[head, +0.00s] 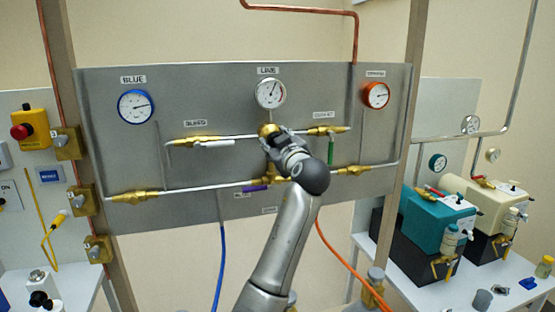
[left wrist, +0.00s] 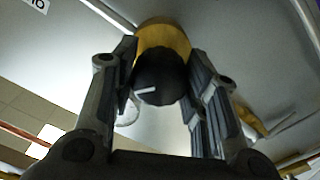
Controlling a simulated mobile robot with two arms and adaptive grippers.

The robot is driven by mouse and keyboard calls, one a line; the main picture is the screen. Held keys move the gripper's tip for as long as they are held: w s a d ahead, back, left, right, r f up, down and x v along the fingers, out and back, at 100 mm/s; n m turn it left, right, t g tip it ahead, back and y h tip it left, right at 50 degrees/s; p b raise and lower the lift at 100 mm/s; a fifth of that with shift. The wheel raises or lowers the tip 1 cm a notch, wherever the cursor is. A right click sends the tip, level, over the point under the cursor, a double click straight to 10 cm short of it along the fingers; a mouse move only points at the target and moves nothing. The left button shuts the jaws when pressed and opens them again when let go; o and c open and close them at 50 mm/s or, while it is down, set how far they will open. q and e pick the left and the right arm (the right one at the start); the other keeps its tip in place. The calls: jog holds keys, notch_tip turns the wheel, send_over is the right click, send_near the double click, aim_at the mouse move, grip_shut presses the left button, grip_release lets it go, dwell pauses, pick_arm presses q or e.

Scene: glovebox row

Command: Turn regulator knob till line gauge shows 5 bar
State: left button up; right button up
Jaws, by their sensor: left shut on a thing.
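The line gauge (head: 270,93) has a white face and sits at the top middle of the grey panel. Its needle points up and slightly right; its numbers are too small to read. Below it is the brass regulator (head: 268,130), partly hidden by my left gripper (head: 277,141). In the left wrist view, the black regulator knob (left wrist: 160,78) has a white mark pointing left and sits on the brass regulator body (left wrist: 165,38). The fingers of my left gripper (left wrist: 163,95) are shut on the knob from both sides. My right gripper is not in view.
A blue gauge (head: 136,107) and an orange gauge (head: 376,95) flank the line gauge. Valves with white (head: 214,144), green (head: 331,152) and purple (head: 254,188) handles surround the regulator. Blue (head: 220,265) and orange (head: 343,262) hoses hang below the panel.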

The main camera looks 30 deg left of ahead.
pick_arm(q)
jog(key=shift+n+b, duration=1.3)
jog(key=shift+b, duration=0.25)
jog(key=o, duration=1)
jog(key=shift+d, duration=0.1)
jog(key=v, duration=1.2)
jog(key=shift+f, duration=0.1)
